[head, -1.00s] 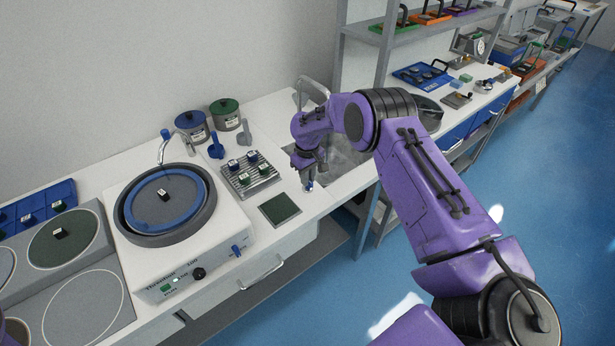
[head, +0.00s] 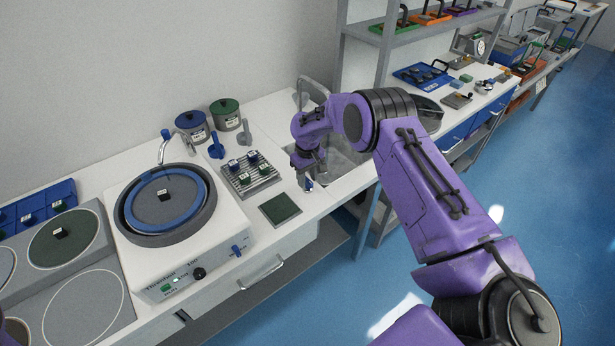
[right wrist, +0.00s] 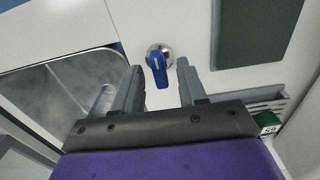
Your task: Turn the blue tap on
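The blue tap is a small blue lever on a round metal base (right wrist: 158,68), set on the white counter beside the sink. In the head view only a bit of it (head: 309,184) shows, below my right gripper. My right gripper (right wrist: 157,84) is open, pointing down over the tap. Its two grey fingers stand on either side of the blue lever, with a gap visible on each side. In the head view the right gripper (head: 306,172) is small and partly hidden by its own wrist. My left gripper is not in view.
The sink (head: 345,160) with its bent faucet (head: 312,88) lies right beside and behind the gripper. A rack with small cubes (head: 250,174) and a dark green pad (head: 280,208) lie to the left. The polishing machine (head: 165,205) stands farther left.

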